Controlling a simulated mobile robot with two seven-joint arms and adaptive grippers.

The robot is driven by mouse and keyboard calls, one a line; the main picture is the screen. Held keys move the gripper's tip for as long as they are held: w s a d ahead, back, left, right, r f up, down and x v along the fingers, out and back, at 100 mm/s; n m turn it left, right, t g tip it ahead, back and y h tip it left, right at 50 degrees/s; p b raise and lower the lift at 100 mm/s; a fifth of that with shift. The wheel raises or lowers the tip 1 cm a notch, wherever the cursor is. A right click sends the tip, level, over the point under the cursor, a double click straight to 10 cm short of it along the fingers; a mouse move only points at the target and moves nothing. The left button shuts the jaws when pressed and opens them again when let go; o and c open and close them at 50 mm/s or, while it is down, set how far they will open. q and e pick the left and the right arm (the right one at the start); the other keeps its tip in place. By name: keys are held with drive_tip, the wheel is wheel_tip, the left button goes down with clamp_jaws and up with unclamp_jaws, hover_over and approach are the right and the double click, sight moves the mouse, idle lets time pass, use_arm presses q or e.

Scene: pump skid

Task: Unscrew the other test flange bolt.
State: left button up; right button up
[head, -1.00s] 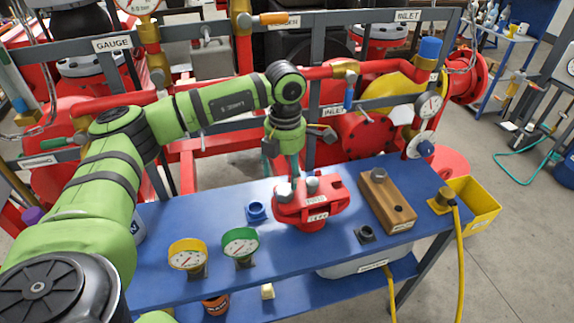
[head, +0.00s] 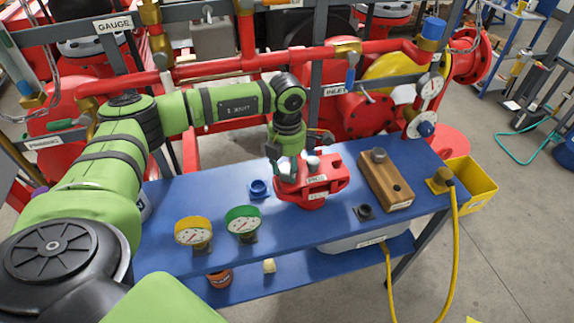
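The red test flange (head: 322,189) sits on the blue bench, with a label on its front. One grey bolt head (head: 313,163) stands on its top. My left gripper (head: 286,172) points down at the flange's left side, left of that bolt. It covers the spot where another bolt head showed earlier. I cannot tell whether its fingers are open or shut on that bolt. A wooden block (head: 374,177) to the right holds a grey bolt (head: 378,155) upright in its far hole. Its near hole (head: 397,188) looks empty. My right gripper is not in view.
A yellow gauge (head: 194,231) and a green gauge (head: 242,220) stand at the bench front. A blue ring-shaped part (head: 258,188) is left of the flange. A yellow bin (head: 473,188) hangs at the right end. Red pipework (head: 210,69) runs behind the bench.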

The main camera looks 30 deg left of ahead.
use_arm(q)
drive_tip(key=o, duration=0.6)
drive_tip(key=shift+c, duration=0.2)
drive_tip(key=c, duration=0.5)
drive_tip(key=n, duration=0.3)
drive_tip(key=shift+c, duration=0.2)
drive_tip(key=n+p, duration=0.1)
drive_tip(key=n, duration=0.8)
drive_tip(key=shift+n+p, duration=0.35)
drive_tip(key=shift+n, duration=1.15)
drive_tip(key=o, duration=1.2)
